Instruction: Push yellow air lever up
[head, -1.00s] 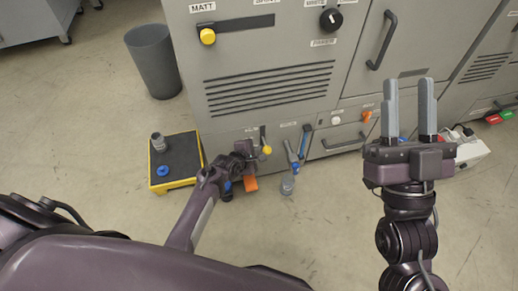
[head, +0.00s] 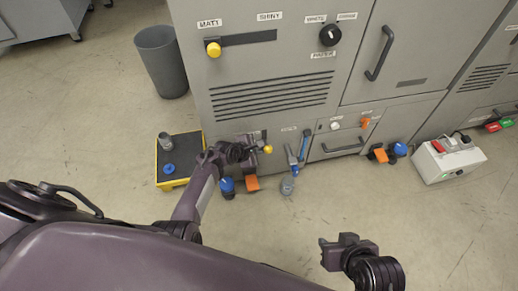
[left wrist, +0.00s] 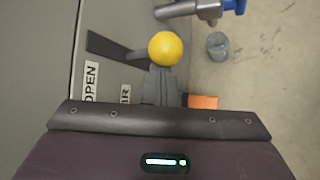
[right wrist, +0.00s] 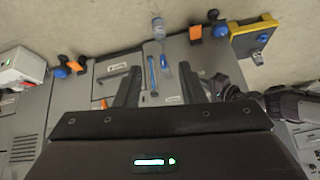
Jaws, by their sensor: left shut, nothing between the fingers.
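The yellow-knobbed air lever (head: 267,149) is on the low front panel of the grey machine. In the left wrist view its round yellow knob (left wrist: 165,48) sits at the end of a dark arm that comes out of a slot by a label reading OPEN. My left gripper (head: 255,153) is at the lever, and its fingers (left wrist: 161,72) are shut together with their tips right at the knob; I cannot tell whether they touch it.
A blue-handled valve (head: 303,145) is just right of the lever. A white control box (head: 449,158) is on the right.

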